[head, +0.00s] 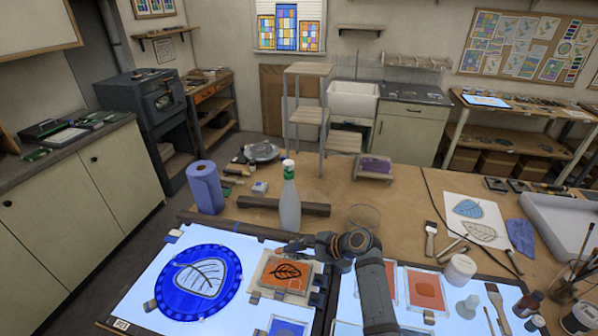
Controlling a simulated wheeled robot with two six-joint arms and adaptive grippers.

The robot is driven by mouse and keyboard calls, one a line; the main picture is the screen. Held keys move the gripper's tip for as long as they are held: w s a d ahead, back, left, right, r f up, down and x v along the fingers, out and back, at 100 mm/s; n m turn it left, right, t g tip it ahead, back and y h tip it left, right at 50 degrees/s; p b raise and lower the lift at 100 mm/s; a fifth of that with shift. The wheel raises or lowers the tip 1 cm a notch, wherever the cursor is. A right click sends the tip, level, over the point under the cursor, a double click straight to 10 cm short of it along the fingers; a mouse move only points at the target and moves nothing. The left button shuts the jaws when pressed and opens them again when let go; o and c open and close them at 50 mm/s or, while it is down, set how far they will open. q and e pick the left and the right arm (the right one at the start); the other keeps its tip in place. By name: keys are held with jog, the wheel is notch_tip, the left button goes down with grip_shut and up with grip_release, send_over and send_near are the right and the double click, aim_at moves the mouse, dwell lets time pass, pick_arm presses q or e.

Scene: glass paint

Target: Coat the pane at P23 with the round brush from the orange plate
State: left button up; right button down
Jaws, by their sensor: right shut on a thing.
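The orange plate (292,268) with a dark leaf drawing lies at the right end of the left light table. My right gripper (284,248) reaches in from the right, just above the plate's far edge in the picture. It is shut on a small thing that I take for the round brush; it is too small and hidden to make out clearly. A round blue pane (230,263) with a pale leaf lies left of the plate. The label P23 (121,324) is at the light table's near left corner. My left gripper is not in view.
A spray bottle (289,200) stands behind the plate, by a dark bar (255,203). A blue paper roll (205,187) stands at the left. Orange panes (426,290), a white jar (460,269) and brushes lie at the right. The wooden bench (400,195) has free room behind.

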jog(key=shift+s+a+f+y, duration=0.2)
jog(key=shift+a+f, duration=0.25)
jog(key=shift+a, duration=0.15)
jog(key=shift+s+a+f+y, duration=0.1)
jog(key=shift+s+a+f, duration=0.05)
jog(key=shift+a+f, duration=0.4)
jog(key=shift+s+d+r, duration=0.1)
jog(key=shift+s+d, duration=0.1)
jog(key=shift+d, duration=0.35)
jog(key=shift+s+d, duration=0.2)
jog(key=shift+d, duration=0.4)
jog(key=shift+d+b, duration=0.4)
jog(key=shift+b, duration=0.1)
jog(key=s+d+r+m+t+b, duration=0.1)
jog(key=s+d+r+b, duration=0.1)
jog(key=s+d+b, duration=0.2)
jog(key=s+d+r+m+h+b, duration=0.1)
jog(key=s+d+b, duration=0.3)
jog(key=s+b, duration=0.4)
jog(key=s+r, duration=0.1)
jog(key=s, duration=0.3)
jog(key=shift+t, duration=0.4)
jog(key=shift+d+r, duration=0.1)
jog(key=shift+r, duration=0.05)
